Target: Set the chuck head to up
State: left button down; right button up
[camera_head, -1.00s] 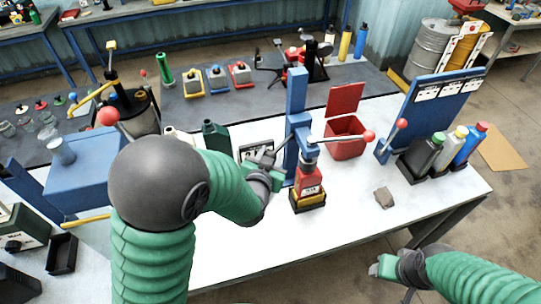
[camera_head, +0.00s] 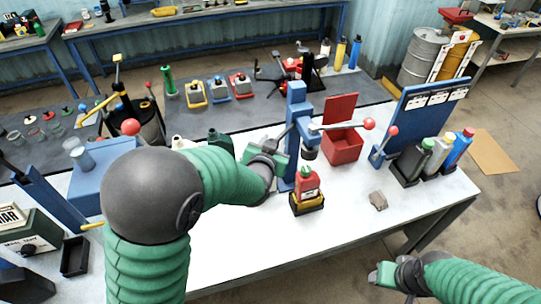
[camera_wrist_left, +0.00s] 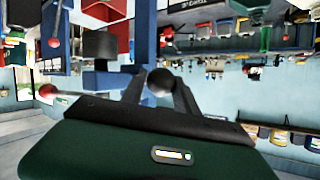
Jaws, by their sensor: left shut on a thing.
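The blue press (camera_head: 297,110) stands on the white bench, with a light lever bar ending in a red knob at its right. Its dark chuck head (camera_head: 309,153) hangs above a red bottle (camera_head: 307,184) in a black and yellow holder, with a visible gap between them. My left gripper (camera_head: 274,143) is at the left side of the press. In the left wrist view its fingers are shut on a dark round knob (camera_wrist_left: 160,82); what the knob joins to is unclear. My right gripper (camera_head: 375,275) is low at the right, off the bench, its jaws unclear.
A red open bin (camera_head: 343,146) stands right of the press. A blue panel stand (camera_head: 420,115) with a red-knobbed lever and several bottles is at the far right. A small grey block (camera_head: 378,200) lies on the bench. The bench front is clear.

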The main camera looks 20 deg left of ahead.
pick_arm(q)
jog(key=r, duration=0.1)
jog(key=r+p, duration=0.1)
jog(key=r, duration=0.1)
jog(key=shift+w, duration=0.3)
jog(key=shift+s+r, duration=0.1)
jog(key=shift+r, duration=0.15)
jog(key=shift+f, duration=0.1)
pick_arm(e)
jog(key=shift+w+r, duration=0.1)
jog(key=shift+r, duration=0.75)
pick_arm(q)
jog(key=c, duration=1.2)
grip_release()
jog(key=shift+o, duration=1)
jog(key=shift+f, duration=0.1)
jog(key=shift+o, duration=0.3)
jog(key=shift+f, duration=0.15)
pick_arm(e)
jog(key=shift+w+f, duration=0.1)
jog(key=shift+w, duration=0.15)
